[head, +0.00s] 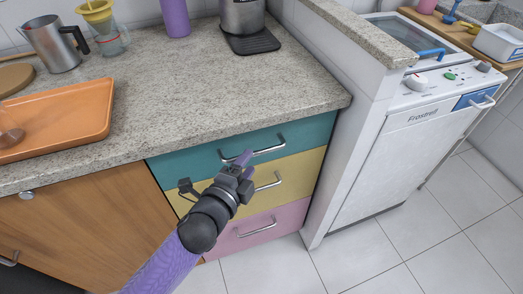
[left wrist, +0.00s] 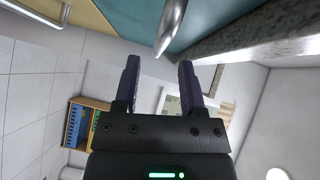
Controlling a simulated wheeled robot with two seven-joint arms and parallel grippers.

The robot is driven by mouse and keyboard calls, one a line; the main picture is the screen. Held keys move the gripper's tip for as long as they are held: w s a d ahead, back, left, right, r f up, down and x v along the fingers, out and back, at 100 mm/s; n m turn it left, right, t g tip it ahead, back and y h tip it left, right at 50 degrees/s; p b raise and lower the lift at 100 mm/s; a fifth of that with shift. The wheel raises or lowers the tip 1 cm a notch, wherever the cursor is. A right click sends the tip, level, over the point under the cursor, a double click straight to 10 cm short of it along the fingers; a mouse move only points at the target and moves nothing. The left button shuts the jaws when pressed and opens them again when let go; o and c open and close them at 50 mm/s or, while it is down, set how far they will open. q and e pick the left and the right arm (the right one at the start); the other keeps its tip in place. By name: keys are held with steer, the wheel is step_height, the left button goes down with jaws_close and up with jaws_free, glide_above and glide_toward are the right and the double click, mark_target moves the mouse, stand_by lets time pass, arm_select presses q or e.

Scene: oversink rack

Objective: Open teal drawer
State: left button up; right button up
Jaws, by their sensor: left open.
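The teal drawer (head: 306,135) is the top one of a stack under the counter. Its front looks flush with the cabinet, so it appears closed. Its silver bar handle (head: 268,151) runs across the front. My left gripper (head: 243,160) is open and close to the left part of this handle, covering some of it. In the left wrist view the fingers (left wrist: 160,72) are apart with nothing between them. The handle (left wrist: 171,25) lies just beyond the fingertips, roughly in line with the gap, and the teal front (left wrist: 135,20) is behind it. My right gripper is not in view.
Below are a yellow drawer (head: 298,174) and a pink drawer (head: 283,218) with similar handles. The granite counter (head: 200,85) overhangs above. A white dishwasher (head: 390,165) stands to the right. The tiled floor (head: 350,245) in front is clear.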

mark_target(255, 152)
arm_select(q)
steer(key=b+x, duration=0.1)
steer(key=x, duration=0.3)
steer(key=shift+w+d+f, duration=0.1)
steer(key=shift+w+d, duration=0.05)
steer(key=shift+w, duration=0.1)
jaws_close()
stand_by(1.2)
